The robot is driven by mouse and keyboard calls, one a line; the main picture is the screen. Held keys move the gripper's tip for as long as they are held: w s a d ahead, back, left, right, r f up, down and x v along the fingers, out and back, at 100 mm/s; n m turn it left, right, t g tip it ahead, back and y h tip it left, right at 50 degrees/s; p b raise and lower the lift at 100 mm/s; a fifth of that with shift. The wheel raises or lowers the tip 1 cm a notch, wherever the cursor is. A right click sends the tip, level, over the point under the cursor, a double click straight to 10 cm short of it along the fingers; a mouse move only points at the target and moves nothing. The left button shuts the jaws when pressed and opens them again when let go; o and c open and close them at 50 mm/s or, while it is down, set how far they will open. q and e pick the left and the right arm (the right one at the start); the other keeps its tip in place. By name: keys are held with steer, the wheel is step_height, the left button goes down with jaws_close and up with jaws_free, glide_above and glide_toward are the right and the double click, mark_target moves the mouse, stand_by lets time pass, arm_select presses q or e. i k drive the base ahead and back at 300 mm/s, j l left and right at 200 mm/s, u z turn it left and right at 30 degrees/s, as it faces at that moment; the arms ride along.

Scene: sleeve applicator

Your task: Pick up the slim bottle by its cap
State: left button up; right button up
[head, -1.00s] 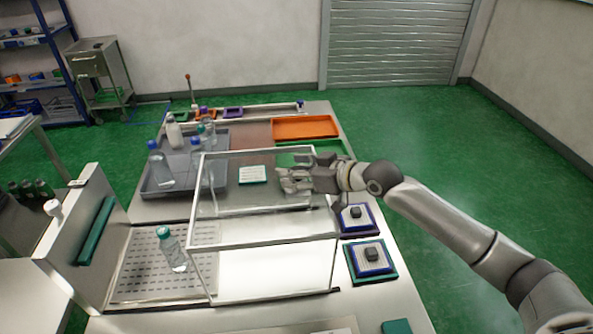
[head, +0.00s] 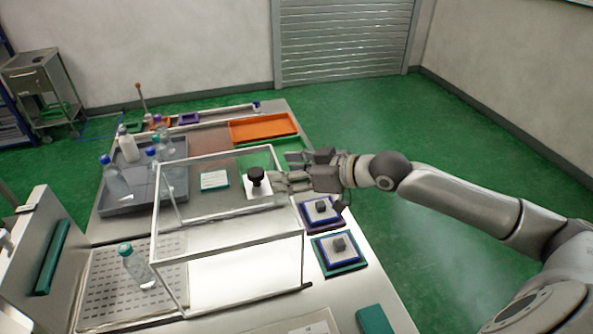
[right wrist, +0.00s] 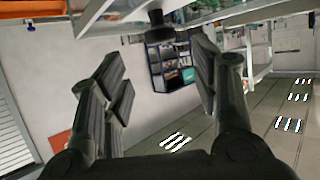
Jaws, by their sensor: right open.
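Several bottles stand in the grey tray (head: 135,207) at the left in the head view, among them blue-capped clear ones (head: 115,178) and a white one (head: 128,148). A clear bottle with a teal cap (head: 137,268) stands on the perforated plate, beside the clear box. I cannot tell for sure which bottle is the slim one. My right gripper (head: 284,172) is open and empty, just right of a black knob (head: 257,178) on a white plate at the box. In the right wrist view the knob (right wrist: 158,22) shows beyond the spread fingers (right wrist: 158,88). My left gripper is out of view.
The clear framed box (head: 228,238) stands mid-table, between the perforated plate (head: 105,285) and my right arm. Two blue pads with dark knobs (head: 320,208) (head: 338,246) lie right of it. An orange tray (head: 264,128) is at the back. A grey panel (head: 22,255) stands at left.

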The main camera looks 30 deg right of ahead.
mark_target(135, 262)
steer(key=k+j, duration=0.5)
steer(key=k, duration=0.15)
steer(key=k+j, duration=0.5)
steer(key=k, duration=0.2)
